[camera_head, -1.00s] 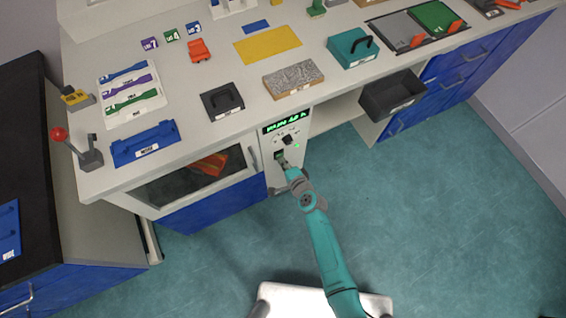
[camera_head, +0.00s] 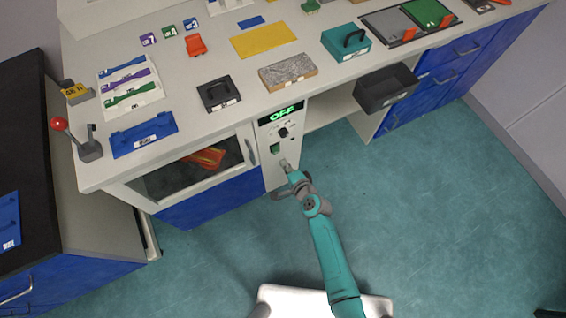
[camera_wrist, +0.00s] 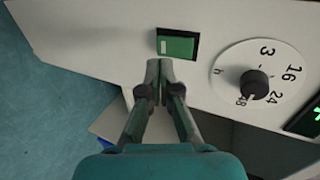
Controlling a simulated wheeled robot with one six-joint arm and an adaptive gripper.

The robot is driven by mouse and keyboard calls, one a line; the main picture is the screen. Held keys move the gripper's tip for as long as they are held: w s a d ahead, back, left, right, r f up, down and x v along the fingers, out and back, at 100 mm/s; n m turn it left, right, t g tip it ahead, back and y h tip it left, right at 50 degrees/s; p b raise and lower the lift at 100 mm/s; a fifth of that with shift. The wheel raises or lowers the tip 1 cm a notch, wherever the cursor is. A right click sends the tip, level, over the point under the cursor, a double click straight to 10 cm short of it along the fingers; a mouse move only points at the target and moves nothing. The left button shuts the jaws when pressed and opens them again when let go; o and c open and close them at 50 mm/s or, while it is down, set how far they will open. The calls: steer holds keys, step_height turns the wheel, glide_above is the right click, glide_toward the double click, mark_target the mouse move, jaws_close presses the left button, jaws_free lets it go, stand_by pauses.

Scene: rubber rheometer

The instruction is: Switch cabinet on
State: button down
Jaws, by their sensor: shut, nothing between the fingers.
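The cabinet (camera_head: 198,168) under the bench has a glass door, with something orange and red behind the glass. Its control panel (camera_head: 272,178) is just right of the door. The panel's display (camera_head: 281,114) reads OFF in green. Below it is a black knob (camera_head: 283,132), which shows in the wrist view as a dial knob (camera_wrist: 254,84) with printed numbers. The green rocker switch (camera_head: 275,148) sits lower on the panel, and it also shows in the wrist view (camera_wrist: 176,45). My gripper (camera_wrist: 165,66) is shut and empty, its tips close below the switch in that view; contact is not visible.
The door handle (camera_head: 250,151) stands out left of the panel. A black open bin (camera_head: 386,90) juts out at the right of the panel. The bench top (camera_head: 190,80) above holds several trays and blocks. The teal floor (camera_head: 440,210) is clear.

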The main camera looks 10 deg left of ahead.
mark_target(277, 153)
steer(key=v, duration=0.9)
steer(key=shift+w, duration=0.1)
steer(key=shift+s+d+f, duration=0.25)
steer(key=shift+f, duration=0.35)
steer(key=r+x, duration=0.1)
steer(key=x, duration=1.2)
steer(key=shift+w+a, duration=0.4)
steer(key=shift+w, duration=0.1)
steer(key=shift+f, duration=0.1)
